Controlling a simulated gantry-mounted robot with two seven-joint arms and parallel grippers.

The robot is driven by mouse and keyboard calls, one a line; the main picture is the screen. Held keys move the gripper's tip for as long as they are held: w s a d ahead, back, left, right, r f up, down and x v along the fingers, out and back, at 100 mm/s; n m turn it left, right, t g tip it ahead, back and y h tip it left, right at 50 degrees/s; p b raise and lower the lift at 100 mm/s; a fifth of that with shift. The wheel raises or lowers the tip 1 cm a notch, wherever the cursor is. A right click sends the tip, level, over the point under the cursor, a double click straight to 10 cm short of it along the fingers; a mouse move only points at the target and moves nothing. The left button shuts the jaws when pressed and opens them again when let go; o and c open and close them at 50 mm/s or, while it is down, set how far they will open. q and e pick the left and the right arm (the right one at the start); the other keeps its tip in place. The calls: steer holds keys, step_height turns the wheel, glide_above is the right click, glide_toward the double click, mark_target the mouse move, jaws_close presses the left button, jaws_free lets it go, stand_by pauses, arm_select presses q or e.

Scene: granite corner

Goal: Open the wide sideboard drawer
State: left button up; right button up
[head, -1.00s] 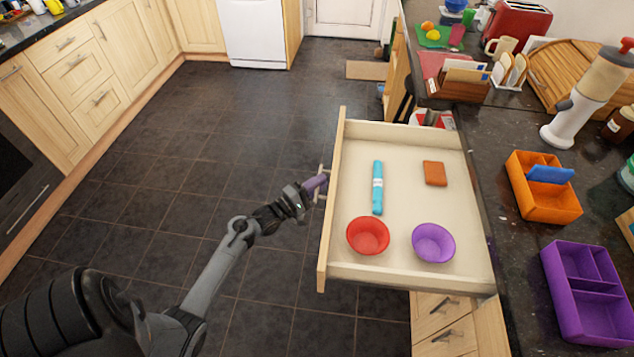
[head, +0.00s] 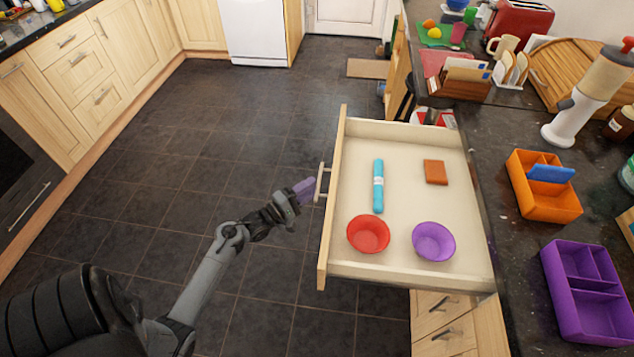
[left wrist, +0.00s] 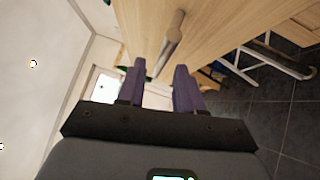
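The wide sideboard drawer (head: 400,151) is pulled far out from under the dark counter. Its bar handle (head: 322,184) is on the front panel, facing left. Inside lie a red bowl (head: 368,235), a purple bowl (head: 433,242), a light blue wrapped roll (head: 378,187) and a brown block (head: 435,172). My left gripper (head: 305,189) is just left of the handle, apart from it. In the left wrist view its purple fingers (left wrist: 160,85) are spread and empty, with the handle (left wrist: 170,42) ahead of them. My right gripper is not in view.
On the counter stand an orange divided tray (head: 530,205), a purple divided tray (head: 570,300), a white cylindrical appliance (head: 575,110) and a red toaster (head: 515,25). Smaller drawers (head: 440,310) sit below the open one. The tiled floor (head: 200,140) to the left is clear.

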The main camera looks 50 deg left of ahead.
arm_select(q)
steer(key=s, duration=0.6)
steer(key=shift+s+f, duration=0.4)
steer(key=shift+f, duration=0.05)
steer(key=shift+a, duration=0.1)
